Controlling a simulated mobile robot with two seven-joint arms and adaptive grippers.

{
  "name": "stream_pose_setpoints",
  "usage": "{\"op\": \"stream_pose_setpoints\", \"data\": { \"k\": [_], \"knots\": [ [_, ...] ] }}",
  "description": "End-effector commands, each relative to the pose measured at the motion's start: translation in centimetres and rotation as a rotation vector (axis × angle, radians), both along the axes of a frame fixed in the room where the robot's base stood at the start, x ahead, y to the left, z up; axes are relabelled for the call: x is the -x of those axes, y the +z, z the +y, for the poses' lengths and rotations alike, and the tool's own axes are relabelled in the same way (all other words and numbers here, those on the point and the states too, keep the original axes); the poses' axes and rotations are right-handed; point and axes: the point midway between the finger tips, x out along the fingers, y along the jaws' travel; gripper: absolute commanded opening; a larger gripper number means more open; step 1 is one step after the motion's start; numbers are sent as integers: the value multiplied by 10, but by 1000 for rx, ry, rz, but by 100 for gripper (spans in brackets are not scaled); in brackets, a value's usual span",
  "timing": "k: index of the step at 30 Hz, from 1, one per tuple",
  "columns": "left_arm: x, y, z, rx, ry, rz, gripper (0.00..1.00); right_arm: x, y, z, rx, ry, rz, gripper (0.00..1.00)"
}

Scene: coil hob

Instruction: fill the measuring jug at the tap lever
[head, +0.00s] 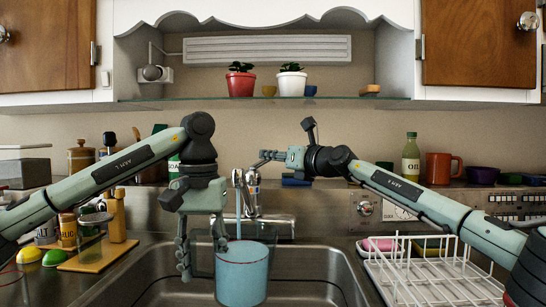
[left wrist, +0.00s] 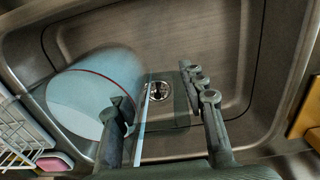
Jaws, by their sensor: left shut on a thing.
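The clear measuring jug (head: 242,278) is in the sink under the tap (head: 251,200), holding pale blue water. A thin blue stream (head: 238,218) runs from the spout into it. In the left wrist view the jug (left wrist: 85,88) shows a thin red line around its side. My left gripper (head: 203,250) is at the jug's left side, shut on it; its fingers also show in the left wrist view (left wrist: 160,105). The part between the fingers looks transparent and is hard to make out. My right gripper (head: 265,157) is above and behind the tap, by its lever; contact is unclear.
The sink basin (head: 155,290) surrounds the jug. A white dish rack (head: 430,275) stands to the right. A glass shelf (head: 200,101) with potted plants hangs above.

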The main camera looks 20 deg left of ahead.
Motion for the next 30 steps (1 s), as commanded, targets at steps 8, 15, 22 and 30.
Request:
{"op": "stream_pose_setpoints", "data": {
  "k": [8, 15, 22, 30],
  "knots": [
    [0, 2, 0, 2, 0, -4, 0, 0, 1, 0, -1, 0, -1, 0],
    [0, 2, 0, 2, 0, -4, 0, 0, 0, 0, -3, 0, -1, 0],
    [0, 2, 0, 2, 0, -4, 0, 3, -10, -2, -79, 6, -41, 0],
    [0, 2, 0, 2, 0, -4, 0, 3, -10, -4, -95, 0, -59, 0]
  ]
}}
